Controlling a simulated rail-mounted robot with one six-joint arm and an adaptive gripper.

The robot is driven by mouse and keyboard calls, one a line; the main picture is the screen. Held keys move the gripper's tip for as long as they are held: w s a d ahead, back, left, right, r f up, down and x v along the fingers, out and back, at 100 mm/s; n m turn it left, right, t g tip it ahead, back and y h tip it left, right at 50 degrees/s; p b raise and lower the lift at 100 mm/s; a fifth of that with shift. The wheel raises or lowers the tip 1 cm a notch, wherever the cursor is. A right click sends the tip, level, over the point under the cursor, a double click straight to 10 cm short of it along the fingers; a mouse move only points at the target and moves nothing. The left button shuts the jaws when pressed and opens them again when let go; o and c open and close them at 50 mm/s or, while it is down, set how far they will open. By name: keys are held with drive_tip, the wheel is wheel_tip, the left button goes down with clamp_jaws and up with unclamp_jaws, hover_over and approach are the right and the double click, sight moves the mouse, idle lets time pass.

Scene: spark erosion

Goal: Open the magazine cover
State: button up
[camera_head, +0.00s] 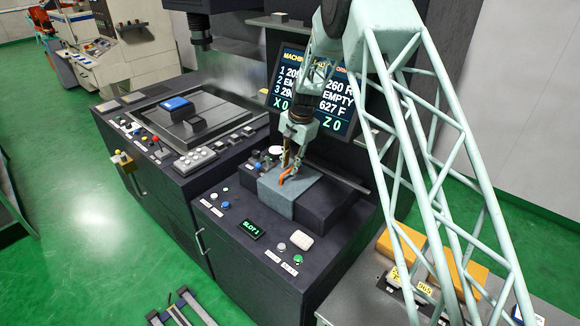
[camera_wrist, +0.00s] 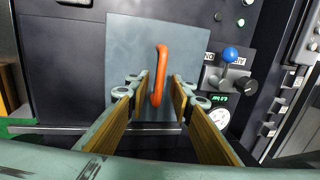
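The magazine cover is a grey-blue plate (camera_head: 284,199) with an orange bar handle (camera_head: 288,178), on top of the dark machine housing. It lies flat and looks shut. In the wrist view the cover (camera_wrist: 190,45) fills the upper middle, and its handle (camera_wrist: 160,62) runs lengthwise between my fingers. My gripper (camera_head: 291,165) reaches down over the handle. In the wrist view my gripper (camera_wrist: 158,92) is open, one finger on each side of the handle, with a gap visible on both sides. Whether the fingertips are level with the bar is hard to tell.
A blue-knobbed lever (camera_wrist: 230,55) and a gauge (camera_wrist: 219,118) stand right of the cover in the wrist view. A display screen (camera_head: 340,110) rises behind it. Orange blocks (camera_head: 455,275) sit at lower right.

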drive_tip(key=shift+f, duration=0.4)
clamp_jaws()
